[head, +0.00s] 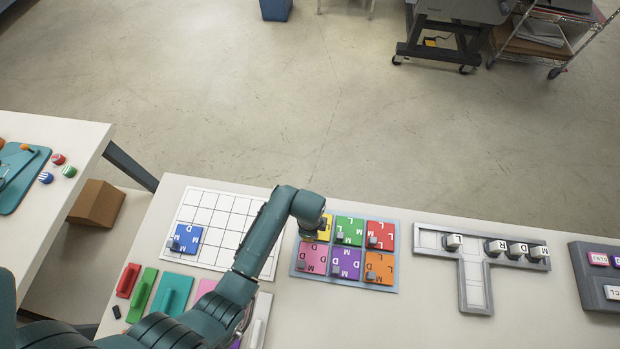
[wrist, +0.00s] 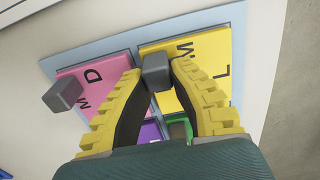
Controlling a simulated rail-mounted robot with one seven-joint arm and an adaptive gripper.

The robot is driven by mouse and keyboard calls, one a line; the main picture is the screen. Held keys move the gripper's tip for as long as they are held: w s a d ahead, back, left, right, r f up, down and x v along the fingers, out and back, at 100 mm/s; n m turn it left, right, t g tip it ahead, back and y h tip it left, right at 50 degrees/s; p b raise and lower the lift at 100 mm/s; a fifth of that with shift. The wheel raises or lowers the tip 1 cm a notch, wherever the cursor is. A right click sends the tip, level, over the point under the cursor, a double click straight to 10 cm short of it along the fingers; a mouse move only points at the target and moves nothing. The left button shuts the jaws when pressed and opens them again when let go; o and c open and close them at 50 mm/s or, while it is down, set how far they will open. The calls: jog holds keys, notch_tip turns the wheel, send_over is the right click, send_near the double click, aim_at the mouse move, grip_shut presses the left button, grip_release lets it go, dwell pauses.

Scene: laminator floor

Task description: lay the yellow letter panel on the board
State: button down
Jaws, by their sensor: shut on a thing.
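The yellow letter panel (head: 326,229) lies in the back left place of the blue-grey tray (head: 352,288), partly hidden by my arm in the head view. In the wrist view the yellow panel (wrist: 205,62) shows the letters M and L and a grey knob (wrist: 156,70). My gripper (wrist: 157,72) is shut on that knob, one yellow finger on each side. The panel still appears to be within the tray; I cannot tell whether it is lifted. The white gridded board (head: 232,208) is left of the tray, with one blue panel (head: 185,239) on it.
Pink (head: 313,258), purple (head: 345,263), green (head: 349,231), red (head: 381,235) and orange (head: 379,268) panels with knobs share the tray. Coloured handled tools (head: 172,294) lie in front of the board. A grey T-shaped tray (head: 474,275) stands to the right. Most board squares are bare.

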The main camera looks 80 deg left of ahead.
jog(key=shift+r, duration=0.1)
jog(key=c, duration=1.1)
grip_release()
notch_tip(320, 180, up, 12)
jog(key=shift+p, duration=1.05)
